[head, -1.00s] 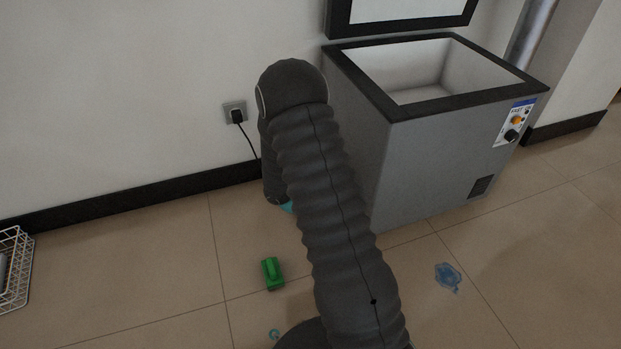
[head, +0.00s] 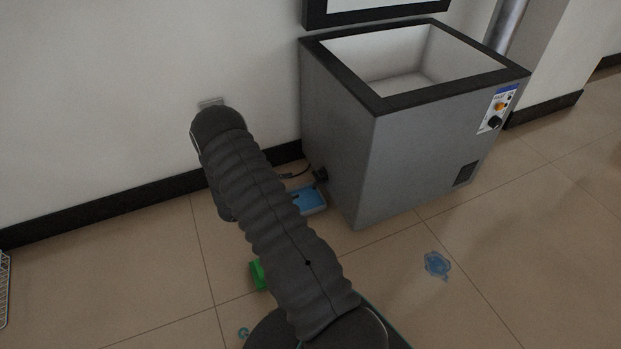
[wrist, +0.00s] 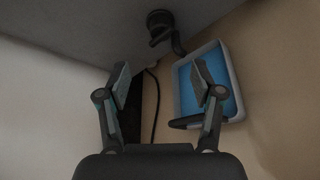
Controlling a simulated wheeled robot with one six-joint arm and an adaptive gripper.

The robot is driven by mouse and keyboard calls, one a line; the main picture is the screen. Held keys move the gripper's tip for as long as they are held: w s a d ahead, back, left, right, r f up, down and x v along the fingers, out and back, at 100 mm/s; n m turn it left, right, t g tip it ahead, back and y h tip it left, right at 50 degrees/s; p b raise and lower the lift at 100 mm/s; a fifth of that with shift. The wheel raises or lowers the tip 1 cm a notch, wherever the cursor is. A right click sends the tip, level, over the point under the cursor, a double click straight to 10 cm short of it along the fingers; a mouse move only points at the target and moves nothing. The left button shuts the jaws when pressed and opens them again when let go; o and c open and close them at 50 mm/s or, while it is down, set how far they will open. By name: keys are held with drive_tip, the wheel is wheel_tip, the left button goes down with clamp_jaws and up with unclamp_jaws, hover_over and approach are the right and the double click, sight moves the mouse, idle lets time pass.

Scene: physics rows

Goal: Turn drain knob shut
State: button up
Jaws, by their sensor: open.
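The black drain knob (head: 320,174) sits low on the left side of the grey chest freezer (head: 420,165). In the wrist view the drain knob (wrist: 160,22) is at the top middle, with a dark curved spout beside it. My gripper (wrist: 163,78) is open and empty, its two fingers apart. The knob lies beyond the fingertips, with a gap between. A tray with blue inside (wrist: 239,85) stands below the spout, partly behind the right finger. In the head view the tray (head: 318,208) shows partly behind my arm, which hides my gripper.
A black cord (wrist: 154,110) runs along the floor by the wall. A green block (head: 257,275) and a blue puddle-like patch (head: 437,264) lie on the tiles. A white wire basket (head: 3,290) is at the left edge. The freezer's lid is up.

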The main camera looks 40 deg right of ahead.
sight(317, 176)
drive_tip(key=b+x, duration=0.1)
drive_tip(key=x, duration=1.2)
drive_tip(key=shift+a, duration=0.1)
